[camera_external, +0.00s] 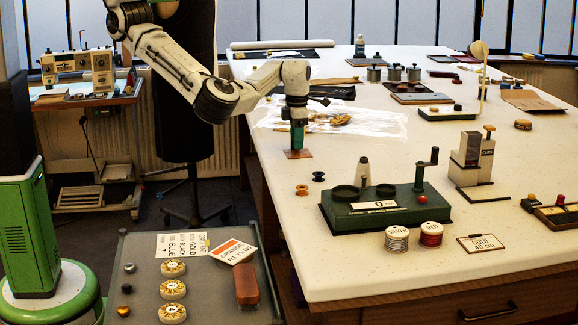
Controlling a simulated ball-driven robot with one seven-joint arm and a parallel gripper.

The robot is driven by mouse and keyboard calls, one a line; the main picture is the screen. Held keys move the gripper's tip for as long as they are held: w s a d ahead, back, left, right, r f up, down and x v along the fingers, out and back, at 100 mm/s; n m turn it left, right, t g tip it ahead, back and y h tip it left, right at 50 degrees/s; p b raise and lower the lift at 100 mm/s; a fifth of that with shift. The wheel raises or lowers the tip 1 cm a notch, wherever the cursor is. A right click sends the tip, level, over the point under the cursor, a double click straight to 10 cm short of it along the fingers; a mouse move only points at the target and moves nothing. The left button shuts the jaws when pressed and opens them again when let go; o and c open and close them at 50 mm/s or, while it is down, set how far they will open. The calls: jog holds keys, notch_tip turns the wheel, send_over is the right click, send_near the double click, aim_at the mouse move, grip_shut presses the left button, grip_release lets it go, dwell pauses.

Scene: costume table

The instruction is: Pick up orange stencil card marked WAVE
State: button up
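A small orange-brown card (298,155) is at the left edge of the white table, directly under my gripper (297,147). I cannot read any marking on it, so I cannot tell whether it says WAVE. My gripper points straight down, with its green fingers at or just above the card. They hide part of it, and whether they grip it cannot be told.
Clear plastic (385,122) lies behind my gripper. A grey cart (220,300) holds labelled cards, round tins and a brown block.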

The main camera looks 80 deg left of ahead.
grip_shut()
jog(key=shift+r, duration=0.1)
dwell(0.5)
